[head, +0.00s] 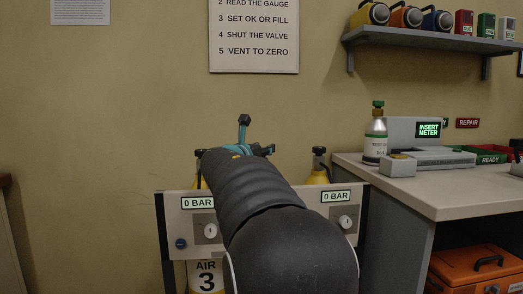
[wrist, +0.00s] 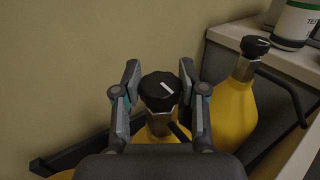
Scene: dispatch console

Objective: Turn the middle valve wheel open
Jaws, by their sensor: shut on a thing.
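The middle valve wheel (wrist: 158,90) is a black knob with a white line, on top of a yellow cylinder (wrist: 150,134) in the wrist view. My gripper (wrist: 160,72) is shut on this wheel, with one finger on each side. The white line on the wheel slants. In the head view my arm hides the middle wheel and cylinder; part of my gripper (head: 250,140) shows above the arm. The right valve wheel (wrist: 255,45) tops another yellow cylinder (wrist: 232,112). The left wheel (head: 200,154) is mostly hidden behind my arm.
The rack panel has "0 BAR" displays at left (head: 198,202) and right (head: 336,196). A grey counter (head: 430,195) stands close on the right, with a small white bottle (head: 376,140) and a meter console (head: 415,130). A shelf (head: 430,38) hangs above. Bare wall is at left.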

